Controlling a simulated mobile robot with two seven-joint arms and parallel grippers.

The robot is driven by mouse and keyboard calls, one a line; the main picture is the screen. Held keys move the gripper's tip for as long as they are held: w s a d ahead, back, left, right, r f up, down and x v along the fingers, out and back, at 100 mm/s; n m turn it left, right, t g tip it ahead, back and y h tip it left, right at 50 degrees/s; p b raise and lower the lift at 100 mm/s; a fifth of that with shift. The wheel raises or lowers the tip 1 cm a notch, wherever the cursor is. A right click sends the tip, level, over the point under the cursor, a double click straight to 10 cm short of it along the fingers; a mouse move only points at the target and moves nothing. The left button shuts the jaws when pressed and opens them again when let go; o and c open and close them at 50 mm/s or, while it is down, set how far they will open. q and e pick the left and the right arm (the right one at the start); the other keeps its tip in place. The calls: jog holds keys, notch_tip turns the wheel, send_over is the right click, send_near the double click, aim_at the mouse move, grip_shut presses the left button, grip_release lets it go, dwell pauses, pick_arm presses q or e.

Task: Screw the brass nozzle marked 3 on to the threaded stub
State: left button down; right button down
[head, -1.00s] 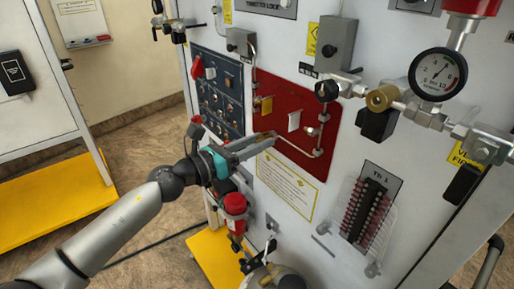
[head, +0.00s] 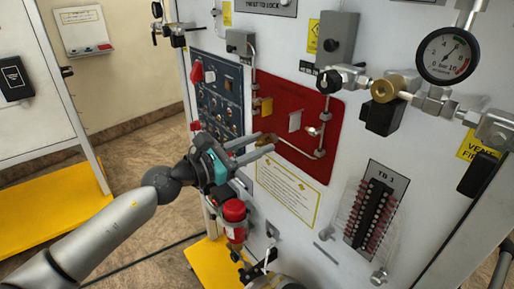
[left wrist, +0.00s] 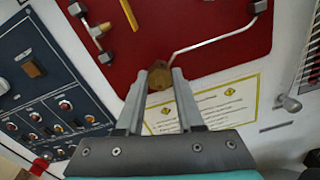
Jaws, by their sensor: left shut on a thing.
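My left gripper (head: 270,143) reaches in from the left to the lower left part of the red panel (head: 328,160). Its two fingers are shut on a brass nozzle (left wrist: 160,77), which shows as a brass hex piece between the fingertips in the left wrist view. The nozzle sits at the end of a thin pipe (left wrist: 212,38) on the red panel. The threaded stub is not visible; the nozzle and fingers cover that spot. I cannot tell how far the nozzle is on it. No number is readable on the nozzle.
A blue switch panel (head: 215,95) is left of the red panel. A white notice (head: 288,192) lies just below the fingers. A red cylinder (head: 234,212) hangs below the gripper. A gauge (head: 447,55) and fittings project at upper right.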

pick_arm(q)
jog(key=shift+f+m+b, duration=0.2)
jog(key=shift+m+b, duration=0.15)
jog(key=shift+m, duration=0.35)
jog(key=shift+r+m, duration=0.1)
jog(key=shift+m, duration=0.2)
jog(key=shift+r, duration=0.1)
jog(key=m+b, duration=0.2)
jog(key=shift+m, duration=0.3)
jog(key=shift+a+m, duration=0.1)
jog(key=shift+m, duration=0.2)
jog(key=shift+w+b, duration=0.1)
jog(key=shift+b, duration=0.2)
